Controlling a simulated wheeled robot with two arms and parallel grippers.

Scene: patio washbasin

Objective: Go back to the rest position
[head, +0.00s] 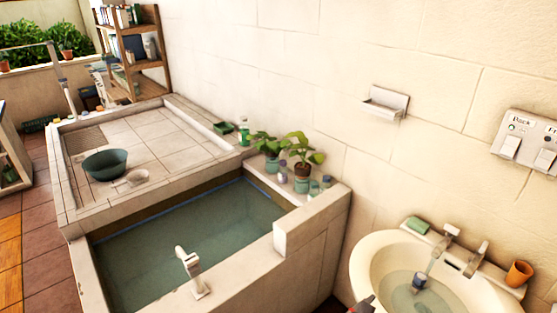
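A small dark grey part with a red spot (362,305) shows at the bottom edge of the head view, just left of the white washbasin (366,262). It may be the tip of my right gripper; too little shows to tell if it is open or holds anything. My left gripper is not in view. A small dark blue object (419,281) is in the basin's water, below the left metal tap (441,240). A pale bluish stream seems to run down from this tap.
A green soap bar (417,225) and an orange cup (519,273) stand on the basin rim. To the left is a water-filled stone tub (140,262) with a white tap (189,272). Potted plants (303,150) stand behind it. A green bowl (105,164) rests on the tiled slab.

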